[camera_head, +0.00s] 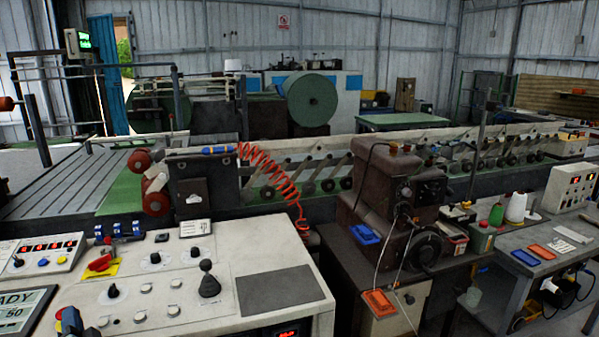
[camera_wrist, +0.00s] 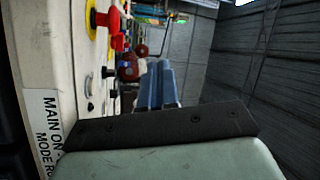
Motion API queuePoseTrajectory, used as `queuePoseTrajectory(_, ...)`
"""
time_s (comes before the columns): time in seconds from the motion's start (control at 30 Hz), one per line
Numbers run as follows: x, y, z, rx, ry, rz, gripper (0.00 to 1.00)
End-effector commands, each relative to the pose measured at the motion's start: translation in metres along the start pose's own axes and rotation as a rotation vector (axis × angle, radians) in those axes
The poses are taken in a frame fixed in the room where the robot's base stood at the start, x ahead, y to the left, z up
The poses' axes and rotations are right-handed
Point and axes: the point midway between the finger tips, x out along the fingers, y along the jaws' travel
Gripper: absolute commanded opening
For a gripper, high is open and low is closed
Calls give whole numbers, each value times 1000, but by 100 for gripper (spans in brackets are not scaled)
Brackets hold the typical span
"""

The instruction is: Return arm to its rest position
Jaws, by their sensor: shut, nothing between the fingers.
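My gripper (camera_wrist: 160,72) shows in the wrist view as two blue fingers side by side, shut with nothing between them. They point along the pale control panel (camera_wrist: 78,60), which fills the left of that turned view. The fingers look apart from the panel's face. In the head view, a blue tip that looks like my gripper (camera_head: 71,320) shows at the bottom left, over the near left part of the control panel (camera_head: 240,250). Most of my arm is out of the frame there.
The panel carries a red switch on a yellow plate (camera_head: 100,264), a black joystick (camera_head: 209,280) and several black knobs. A display (camera_head: 25,310) stands at the left edge. A dark machine (camera_head: 385,195) stands right of the panel. A red coiled hose (camera_head: 270,175) hangs behind it.

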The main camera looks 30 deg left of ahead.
Motion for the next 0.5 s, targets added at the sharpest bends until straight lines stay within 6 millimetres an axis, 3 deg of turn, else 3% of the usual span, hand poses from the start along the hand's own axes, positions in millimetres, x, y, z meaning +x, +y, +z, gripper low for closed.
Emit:
queuePoseTrajectory(0.17,-19,4,55,-159,-295,-7,0)
queuePoseTrajectory(0.27,-39,21,85,-260,-464,13,0)
queuePoseTrajectory(0.37,-66,50,114,-363,-638,53,0)
queuePoseTrajectory(0.5,-114,113,134,-506,-875,155,0)
